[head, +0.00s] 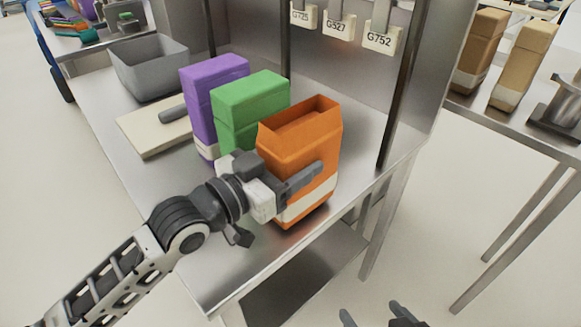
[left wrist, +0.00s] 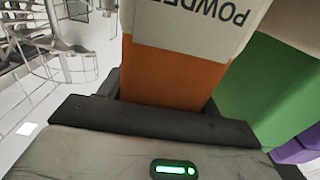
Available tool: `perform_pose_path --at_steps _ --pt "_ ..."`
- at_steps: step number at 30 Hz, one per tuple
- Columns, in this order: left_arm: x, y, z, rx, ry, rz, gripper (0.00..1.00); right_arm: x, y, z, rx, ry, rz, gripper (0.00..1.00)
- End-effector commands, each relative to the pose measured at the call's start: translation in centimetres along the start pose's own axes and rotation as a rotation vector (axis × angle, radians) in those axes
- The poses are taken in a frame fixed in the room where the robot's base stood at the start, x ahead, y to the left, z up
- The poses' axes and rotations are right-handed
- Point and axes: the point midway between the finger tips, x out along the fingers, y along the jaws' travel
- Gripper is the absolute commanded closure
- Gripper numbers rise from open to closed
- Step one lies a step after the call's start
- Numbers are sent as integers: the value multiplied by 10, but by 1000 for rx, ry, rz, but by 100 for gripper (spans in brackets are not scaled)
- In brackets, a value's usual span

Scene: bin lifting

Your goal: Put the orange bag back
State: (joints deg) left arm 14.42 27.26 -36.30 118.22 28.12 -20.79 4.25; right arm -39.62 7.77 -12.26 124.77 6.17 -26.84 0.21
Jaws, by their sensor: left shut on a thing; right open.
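The orange bag (head: 298,150) is upright at the right end of a row of bags, at the front of the metal table, with its top open. I cannot tell whether its base touches the table. My left gripper (head: 292,186) is shut on the orange bag, one finger across its front face; the bag also shows between the jaws in the left wrist view (left wrist: 170,75). My right gripper (head: 378,314) is open and empty at the bottom edge of the head view, low in front of the table.
A green bag (head: 250,105) and a purple bag (head: 213,85) stand left of the orange one. A cutting board (head: 150,132) and a grey bin (head: 148,70) are further left. Tags such as G752 (head: 382,38) hang behind. Table (head: 365,165) is clear right of the orange bag, up to a dark post.

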Motion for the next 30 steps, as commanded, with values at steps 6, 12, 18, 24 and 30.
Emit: perform_pose_path --at_steps 6,12,18,24,30 --pt "0 0 11 2 8 1 68 -1 -1 -5 4 14 -2 19" --pt "0 0 11 2 7 1 68 -1 -1 -4 5 12 -2 19" --pt "0 0 16 0 1 0 15 -1 0 0 6 6 -1 19" --pt "0 0 16 0 1 0 15 -1 0 2 7 2 0 19" --pt "-6 0 14 0 0 -1 15 -1 0 1 7 1 0 19"
